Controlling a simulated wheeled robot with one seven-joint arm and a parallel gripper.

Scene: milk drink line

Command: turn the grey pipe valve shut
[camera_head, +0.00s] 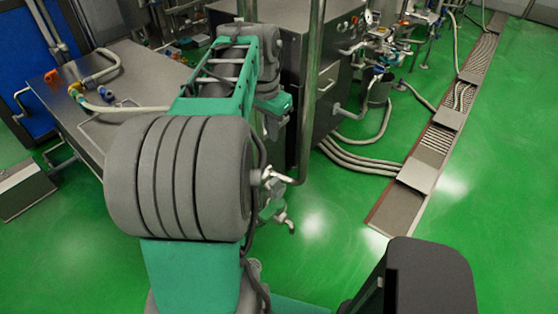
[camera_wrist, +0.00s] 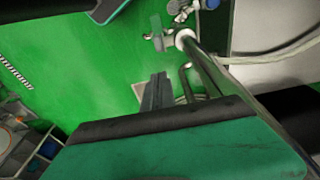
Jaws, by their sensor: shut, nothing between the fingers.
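Silver-grey pipe fittings (camera_head: 277,181), with a tap-like piece below, show beside my arm at the lower end of a bent steel pipe. I take these to be the grey pipe valve, but my arm partly covers them and the handle's angle is unclear. In the wrist view, small grey fittings (camera_wrist: 181,11) show at the top, near a pale round pipe end. My gripper (camera_wrist: 158,77) shows in the wrist view as two dark fingers, shut and empty. It appears apart from the fittings. In the head view the fingers are hidden.
A steel pipe (camera_wrist: 207,66) runs diagonally close to the right of my fingers. A steel cabinet (camera_head: 333,85) stands behind my arm, and a steel table (camera_head: 112,97) with hoses stands at left.

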